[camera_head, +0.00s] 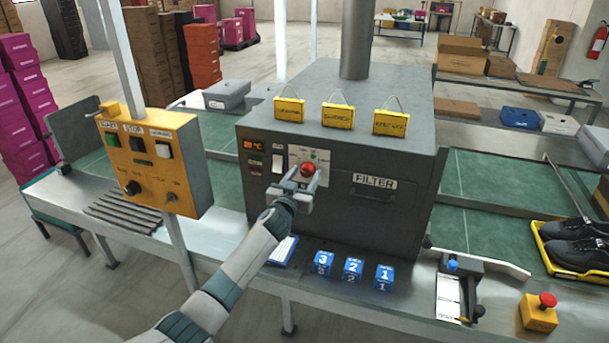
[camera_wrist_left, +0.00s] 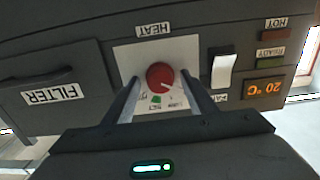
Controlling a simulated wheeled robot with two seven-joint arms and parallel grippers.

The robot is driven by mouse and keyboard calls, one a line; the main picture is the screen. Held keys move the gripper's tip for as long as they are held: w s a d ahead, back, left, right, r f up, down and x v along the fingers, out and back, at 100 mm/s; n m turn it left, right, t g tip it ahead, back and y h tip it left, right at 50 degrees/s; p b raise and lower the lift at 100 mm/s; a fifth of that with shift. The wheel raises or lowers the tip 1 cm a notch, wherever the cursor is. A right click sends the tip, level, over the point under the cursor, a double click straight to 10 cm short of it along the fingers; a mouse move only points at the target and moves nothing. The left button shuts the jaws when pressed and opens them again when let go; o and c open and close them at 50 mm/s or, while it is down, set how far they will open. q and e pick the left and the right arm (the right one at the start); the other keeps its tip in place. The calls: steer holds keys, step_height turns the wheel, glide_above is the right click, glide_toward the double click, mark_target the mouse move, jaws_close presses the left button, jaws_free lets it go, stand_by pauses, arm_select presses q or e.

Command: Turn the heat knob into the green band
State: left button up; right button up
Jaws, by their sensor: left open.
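The red heat knob (camera_head: 308,170) sits on a white plate on the front of the dark grey heater box (camera_head: 340,210). In the left wrist view the knob (camera_wrist_left: 160,76) shows upside down, below the HEAT label (camera_wrist_left: 153,29). A small green mark, the green band (camera_wrist_left: 156,99), shows on the plate beside the knob. My left gripper (camera_head: 301,180) is open in front of the knob, one finger to each side of it. I cannot tell whether the fingers touch it. My right gripper is not in view.
A white rocker switch (camera_head: 278,163) and the FILTER drawer (camera_head: 374,188) flank the knob plate. A yellow control box (camera_head: 153,165) stands at left. Blue numbered blocks (camera_head: 353,270) stand below the heater. A red stop button (camera_head: 547,300) and a tray of black shoes (camera_head: 575,275) are at right.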

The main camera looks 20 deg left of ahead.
arm_select(q)
steer(key=shift+w, duration=0.1)
steer(key=c, duration=1)
steer(key=shift+c, duration=0.2)
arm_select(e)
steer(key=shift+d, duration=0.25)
